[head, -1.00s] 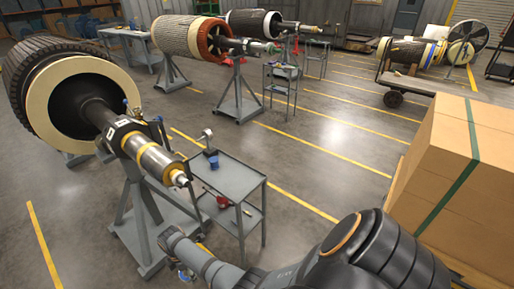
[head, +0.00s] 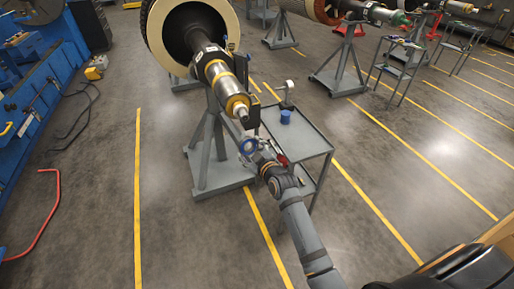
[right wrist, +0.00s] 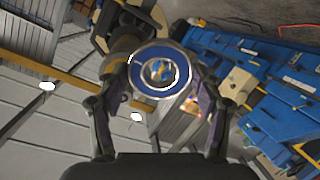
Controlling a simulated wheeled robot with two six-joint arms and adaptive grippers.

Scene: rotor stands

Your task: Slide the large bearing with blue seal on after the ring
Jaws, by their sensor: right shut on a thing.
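The large bearing with blue seal (head: 242,146) is a shiny metal ring with a blue face. It also fills the middle of the right wrist view (right wrist: 142,76). My right gripper (head: 256,154) is shut on it, one finger on each side in the right wrist view. The bearing is just below the free end of the rotor shaft (head: 228,88) in the head view and looks apart from it. The shaft has brass-yellow bands, one of them a ring (head: 237,102) near its tip. My left gripper is out of view.
The rotor rests on a grey stand (head: 211,150). Beside it is a grey cart (head: 310,142) with a blue cup (head: 285,117), close to my right arm. Blue machinery (head: 38,95) is at the left. The floor at left is mostly open, with a red hose (head: 53,215).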

